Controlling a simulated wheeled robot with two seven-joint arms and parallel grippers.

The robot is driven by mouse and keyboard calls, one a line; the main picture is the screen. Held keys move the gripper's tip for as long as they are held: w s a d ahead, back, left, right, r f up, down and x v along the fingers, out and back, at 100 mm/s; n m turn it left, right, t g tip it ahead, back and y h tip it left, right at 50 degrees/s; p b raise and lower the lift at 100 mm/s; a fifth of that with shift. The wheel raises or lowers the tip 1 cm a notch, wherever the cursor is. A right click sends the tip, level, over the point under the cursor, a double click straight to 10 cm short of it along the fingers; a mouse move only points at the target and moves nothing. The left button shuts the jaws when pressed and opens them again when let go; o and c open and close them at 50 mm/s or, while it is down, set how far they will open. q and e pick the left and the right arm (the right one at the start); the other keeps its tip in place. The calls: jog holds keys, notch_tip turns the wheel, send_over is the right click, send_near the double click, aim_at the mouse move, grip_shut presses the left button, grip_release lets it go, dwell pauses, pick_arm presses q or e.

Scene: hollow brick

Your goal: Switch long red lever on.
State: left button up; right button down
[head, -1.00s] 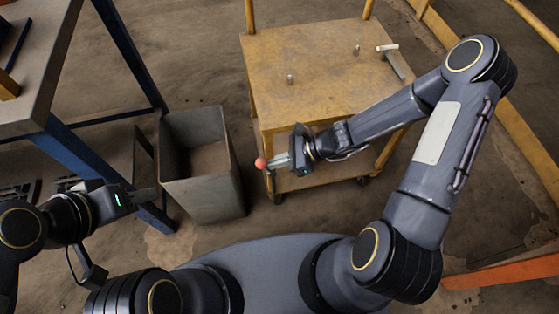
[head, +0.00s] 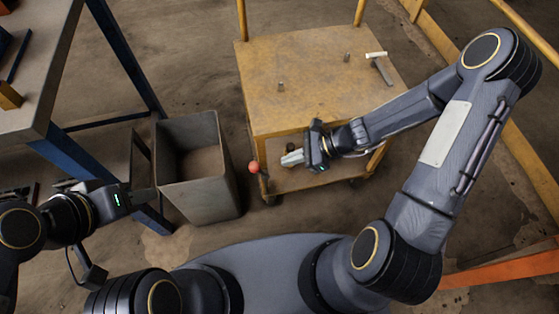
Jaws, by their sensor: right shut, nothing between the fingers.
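The long red lever shows as a red ball knob (head: 254,168) on a short dark stem at the front left of the yellow cart, below its top. My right gripper (head: 286,159) is shut and empty, pointing left, just to the right of the knob with a small gap between them. Its body hides part of the cart's front. My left gripper (head: 146,196) is at the left beside the grey bin, far from the lever. I cannot make out whether its fingers are apart.
The yellow cart (head: 305,85) holds two small metal posts and a hammer (head: 378,67) on top. A grey open bin (head: 198,190) stands left of the lever. A workbench (head: 36,75) with blue legs is at far left. An orange beam (head: 500,271) is at lower right.

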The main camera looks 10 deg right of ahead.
jog(key=shift+s+d+r+p, duration=0.2)
jog(key=shift+d+r+p, duration=0.1)
jog(key=shift+d+r, duration=0.7)
jog(key=shift+s+d+r+p, duration=0.25)
jog(key=shift+d+r, duration=0.4)
jog(key=shift+r, duration=0.5)
jog(key=shift+w, duration=0.1)
jog(key=s+d+r+n+t+h, duration=0.2)
jog(key=s+d+r+n+h, duration=0.1)
jog(key=s+r+n, duration=0.55)
jog(key=s+d+r+n+t+h, duration=0.2)
jog(key=s+d+r+n+h, duration=0.3)
jog(key=r+n, duration=0.6)
notch_tip(320, 180, up, 20)
jog(key=a+m+y+p, duration=0.1)
jog(key=p, duration=1.8)
jog(key=shift+s+a, duration=0.25)
jog(key=shift+s, duration=0.2)
jog(key=shift+f, duration=0.1)
